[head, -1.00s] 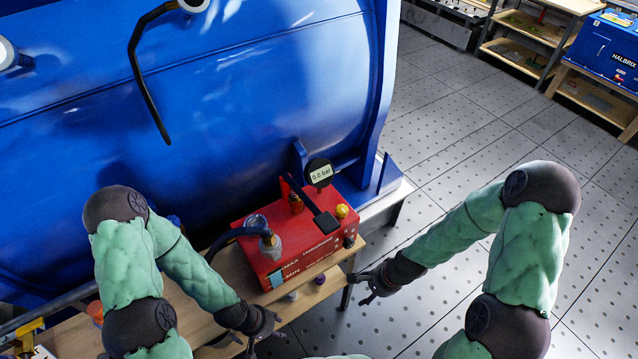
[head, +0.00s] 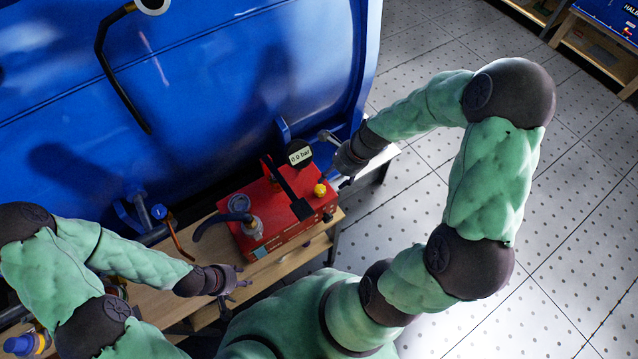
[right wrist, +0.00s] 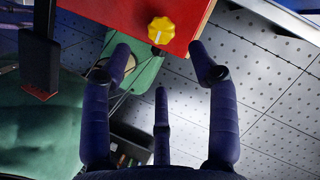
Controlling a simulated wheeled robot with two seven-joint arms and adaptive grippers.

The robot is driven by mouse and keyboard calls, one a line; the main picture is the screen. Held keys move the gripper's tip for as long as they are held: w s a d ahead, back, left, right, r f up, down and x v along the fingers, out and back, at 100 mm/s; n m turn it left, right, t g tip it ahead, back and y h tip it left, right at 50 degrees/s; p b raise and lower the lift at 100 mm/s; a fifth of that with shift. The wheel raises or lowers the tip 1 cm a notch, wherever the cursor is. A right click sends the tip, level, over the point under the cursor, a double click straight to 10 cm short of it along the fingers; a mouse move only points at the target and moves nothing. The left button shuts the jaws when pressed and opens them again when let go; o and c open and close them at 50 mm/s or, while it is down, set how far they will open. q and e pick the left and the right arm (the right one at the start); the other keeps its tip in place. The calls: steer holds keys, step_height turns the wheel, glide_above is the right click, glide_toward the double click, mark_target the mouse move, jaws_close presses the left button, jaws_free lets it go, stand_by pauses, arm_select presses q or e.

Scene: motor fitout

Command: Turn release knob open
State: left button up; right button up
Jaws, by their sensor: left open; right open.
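The yellow release knob (head: 320,189) stands on the right end of the red pump box (head: 261,192). It also shows in the right wrist view (right wrist: 161,31), with a pale mark on its face. My right gripper (head: 345,182) is just right of the knob, open and empty. In the right wrist view its fingers (right wrist: 158,62) are spread, and the knob lies beyond the gap between the fingertips, apart from them. My left gripper (head: 242,286) is open and empty in front of the box's lower left side.
A black gauge reading 0.0 bar (head: 300,154) and a black lever (head: 285,188) stand on the box near the knob. The blue tank (head: 220,90) rises behind.

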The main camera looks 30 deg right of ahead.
mark_target(321, 189)
steer(key=b+x, duration=0.2)
steer(key=x, duration=0.6)
steer(key=shift+w+f, duration=0.1)
steer(key=shift+f, duration=0.2)
steer(key=c, duration=1.1)
